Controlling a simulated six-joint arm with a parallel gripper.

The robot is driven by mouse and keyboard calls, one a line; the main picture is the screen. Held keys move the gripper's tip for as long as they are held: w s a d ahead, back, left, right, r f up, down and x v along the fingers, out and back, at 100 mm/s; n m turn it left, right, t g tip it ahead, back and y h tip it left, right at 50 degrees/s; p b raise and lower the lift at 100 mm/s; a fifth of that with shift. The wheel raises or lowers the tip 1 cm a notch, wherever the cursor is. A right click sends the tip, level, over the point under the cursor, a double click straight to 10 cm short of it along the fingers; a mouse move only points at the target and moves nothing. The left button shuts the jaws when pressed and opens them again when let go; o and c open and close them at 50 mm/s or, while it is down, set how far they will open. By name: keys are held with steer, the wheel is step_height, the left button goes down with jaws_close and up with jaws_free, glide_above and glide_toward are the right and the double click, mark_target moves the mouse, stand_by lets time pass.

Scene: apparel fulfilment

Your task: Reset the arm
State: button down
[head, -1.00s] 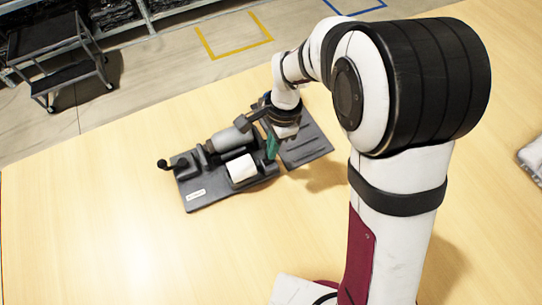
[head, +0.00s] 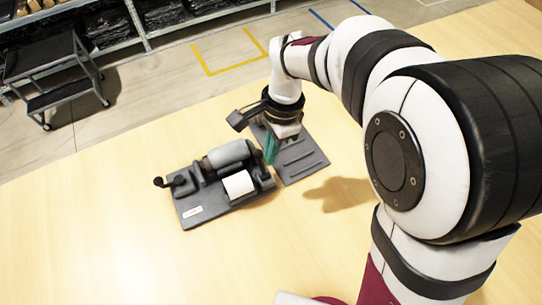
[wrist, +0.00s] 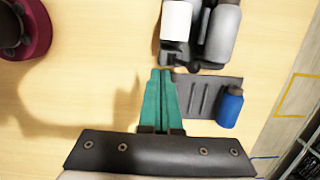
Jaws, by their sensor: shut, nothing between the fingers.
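My gripper (head: 271,149) has green fingers and hangs above the table beside a dark grey device. In the wrist view its two fingers (wrist: 161,75) lie together with nothing between them. The device (head: 190,214) carries a grey cylinder (head: 229,153) and a white roll (head: 239,185), and has a small crank at its left end. A flat grey ribbed plate (head: 303,160) lies on its right. In the wrist view a blue bottle-like object (wrist: 231,108) with a dark top is on the plate; my wrist hides it in the head view.
The wooden table (head: 110,230) is clear at the left and front. A black step cart (head: 52,75) and a shelf with dark packed items (head: 160,14) stand on the floor beyond the table. Yellow floor marking (head: 232,66) lies past the table edge.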

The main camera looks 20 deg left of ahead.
stand_by(0.3)
steer(key=s+d+r+n, duration=0.1)
steer(key=s+d+r, duration=0.4)
steer(key=d, duration=0.5)
steer(key=s+d+n, duration=0.1)
steer(key=s+d, duration=0.2)
steer(key=s, duration=0.2)
steer(key=s+d+n+t, duration=0.1)
steer(key=s+d, duration=0.3)
steer(key=s, duration=0.2)
steer(key=shift+s+n+y, duration=0.25)
steer(key=shift+n+y, duration=0.05)
steer(key=shift+n, duration=0.1)
